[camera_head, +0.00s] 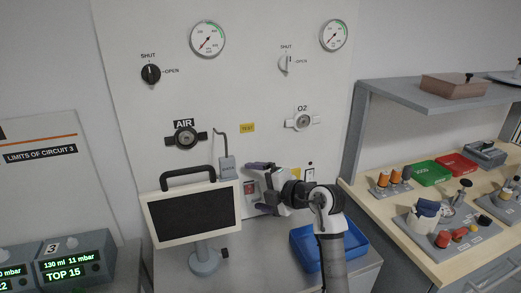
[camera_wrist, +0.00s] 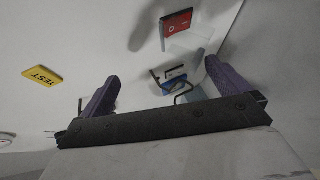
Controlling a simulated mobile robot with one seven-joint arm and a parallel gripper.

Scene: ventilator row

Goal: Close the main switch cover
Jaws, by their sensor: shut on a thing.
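The main switch is a red rocker marked I and O (camera_wrist: 176,28); it also shows small and red on the panel in the head view (camera_head: 250,187). A pale, see-through piece beside it, which looks like the main switch cover (camera_wrist: 188,43), reaches toward my right-hand finger in the wrist view. My gripper (camera_wrist: 160,85) has its two purple fingers apart, with the cover seemingly held between them; the exact contact is hard to see. In the head view my gripper (camera_head: 262,182) is at the panel, just right of the red switch. The cover is not distinct there.
A yellow TEST label (camera_head: 247,128) sits above on the panel. A monitor (camera_head: 195,213) with a black handle stands close left of my gripper. A blue tray (camera_head: 302,248) lies below my arm. A bench with several parts (camera_head: 440,225) is at right.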

